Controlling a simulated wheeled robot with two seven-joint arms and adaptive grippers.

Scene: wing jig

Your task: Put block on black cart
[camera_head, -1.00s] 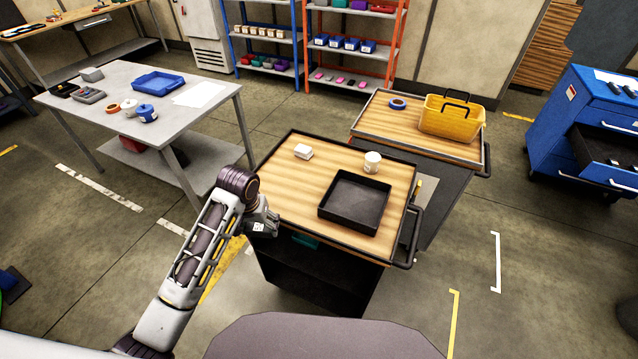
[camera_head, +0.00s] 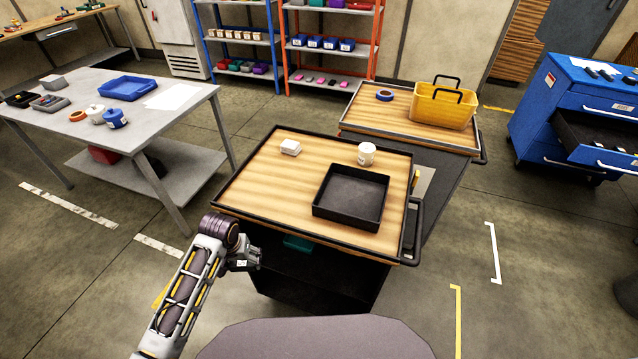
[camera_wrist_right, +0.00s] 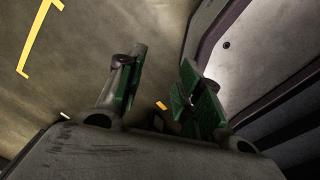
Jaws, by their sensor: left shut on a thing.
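The black cart (camera_head: 398,246) has a wood top with a black rim and stands in front of me in the head view. My left gripper (camera_head: 256,257) is in front of the cart's near side, left of centre, and appears lower than the wood top. It is shut on a small pale thing with dark marks, likely the block (camera_head: 241,263), mostly hidden by the fingers. My right gripper (camera_wrist_right: 163,60) shows in the right wrist view with its green-padded fingers apart and nothing between them.
The wood is clear at left and front left. A second cart behind holds a yellow basket (camera_head: 443,107). A grey table (camera_head: 185,103) stands at left.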

